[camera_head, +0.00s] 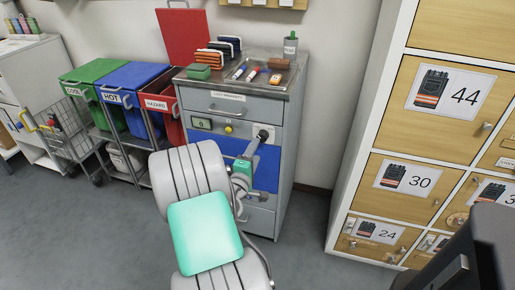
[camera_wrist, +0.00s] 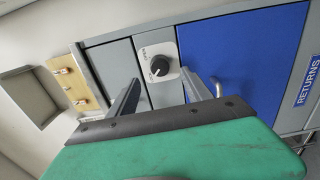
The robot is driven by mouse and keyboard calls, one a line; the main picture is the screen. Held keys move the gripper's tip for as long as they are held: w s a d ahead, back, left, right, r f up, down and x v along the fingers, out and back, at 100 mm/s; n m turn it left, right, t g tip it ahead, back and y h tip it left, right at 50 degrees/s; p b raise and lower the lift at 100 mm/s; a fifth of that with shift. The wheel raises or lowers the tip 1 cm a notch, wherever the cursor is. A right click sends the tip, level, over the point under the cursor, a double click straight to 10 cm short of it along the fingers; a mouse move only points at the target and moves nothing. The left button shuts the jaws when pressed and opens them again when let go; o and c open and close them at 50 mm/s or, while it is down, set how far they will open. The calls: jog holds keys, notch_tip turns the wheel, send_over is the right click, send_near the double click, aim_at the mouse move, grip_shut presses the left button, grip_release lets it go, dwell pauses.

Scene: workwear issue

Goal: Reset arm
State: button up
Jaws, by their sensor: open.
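My gripper (camera_wrist: 163,93) is open and empty in the wrist view. Its two fingers point at a black round knob (camera_wrist: 159,67) on a white plate, which shows between them. In the head view my gripper (camera_head: 253,146) is in front of the grey cabinet (camera_head: 283,185), close to the knob (camera_head: 264,134). I cannot tell whether a finger touches the knob or its plate. My arm (camera_head: 190,185) reaches from the bottom of the head view up to the cabinet front. The blue returns panel (camera_wrist: 245,60) is to the right of the fingers in the wrist view.
Green, blue and red bins (camera_head: 132,80) stand left of the cabinet. A wire trolley (camera_head: 66,138) is farther left. A tray (camera_head: 257,73) with small items lies on the cabinet top. Numbered lockers (camera_head: 440,105) stand on the right. Grey floor (camera_head: 90,230) is clear at the lower left.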

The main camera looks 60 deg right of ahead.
jog(key=w+a+r+m+y+p, duration=0.4)
jog(key=w+a+r+m+p, duration=0.1)
jog(key=w+a+r+p, duration=0.3)
jog(key=w+a+r+t+y+p, duration=0.1)
jog(key=w+a+r+y+p, duration=0.15)
jog(key=a, duration=0.35)
jog(key=w+a+r+t+y+p, duration=0.1)
jog(key=w+a+y+p, duration=0.2)
jog(key=a, duration=0.4)
jog(key=s+a+r+n+y+p, duration=0.1)
jog(key=s+a+r+y+p, duration=0.1)
jog(key=a, duration=0.7)
jog(key=s+a+r+n+g+y+p, duration=0.1)
jog(key=a+r, duration=0.4)
jog(key=a, duration=0.5)
jog(key=s+a+r+n+y+p, duration=0.1)
jog(key=s+a+r+y+p, duration=0.2)
jog(key=a, duration=0.6)
jog(key=shift+a+r+g+y+p, duration=0.25)
jog(key=shift+r+y+p, duration=0.2)
jog(key=shift+y+p, duration=0.55)
jog(key=shift+s, duration=0.1)
